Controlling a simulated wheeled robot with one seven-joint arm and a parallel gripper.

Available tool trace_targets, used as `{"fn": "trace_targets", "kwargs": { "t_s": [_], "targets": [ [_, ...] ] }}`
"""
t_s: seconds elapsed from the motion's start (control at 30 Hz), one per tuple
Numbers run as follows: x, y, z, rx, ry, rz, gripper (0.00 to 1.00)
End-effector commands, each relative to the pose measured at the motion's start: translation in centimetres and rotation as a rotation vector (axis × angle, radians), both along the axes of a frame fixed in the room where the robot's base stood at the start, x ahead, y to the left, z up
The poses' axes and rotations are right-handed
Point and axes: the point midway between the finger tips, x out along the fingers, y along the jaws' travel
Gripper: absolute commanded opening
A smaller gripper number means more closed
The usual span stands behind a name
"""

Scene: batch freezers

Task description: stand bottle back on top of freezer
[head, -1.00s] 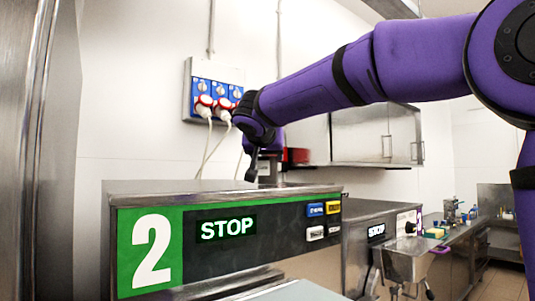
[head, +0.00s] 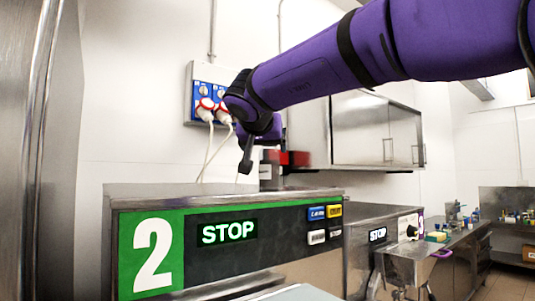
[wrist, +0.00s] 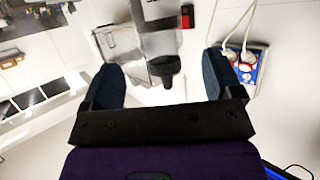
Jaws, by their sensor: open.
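A small upright grey-and-white shape (head: 267,171), which looks like the bottle, stands at the back of the top of freezer 2 (head: 180,190). Its upper part is partly hidden by my gripper (head: 246,160), and its details are too small to make out. My gripper hangs above the freezer top, just left of and above this shape, and is apart from the surface. In the wrist view my gripper (wrist: 165,82) has its two blue fingers wide apart with nothing held. A dark, blurred shape (wrist: 166,68) shows beyond the gap; I cannot tell whether it is the bottle.
A red-and-dark item (head: 297,158) is just right of the upright shape. Wall sockets (head: 212,100) with plugged cables are behind my gripper. A steel wall cabinet (head: 372,130) is at right. A second freezer (head: 372,215) and a cluttered bench (head: 460,228) lie further right.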

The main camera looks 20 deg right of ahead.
Motion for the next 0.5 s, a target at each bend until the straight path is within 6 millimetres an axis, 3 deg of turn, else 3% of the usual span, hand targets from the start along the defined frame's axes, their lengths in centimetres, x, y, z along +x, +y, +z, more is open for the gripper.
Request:
{"fn": "trace_targets", "kwargs": {
  "t_s": [0.2, 0.5],
  "targets": [
    [-2.7, 1.4, 1.2, 0.001, -0.001, 0.001, 0.85],
    [-4.4, 2.3, 2.0, 0.000, 0.001, 0.000, 0.85]
  ]
}}
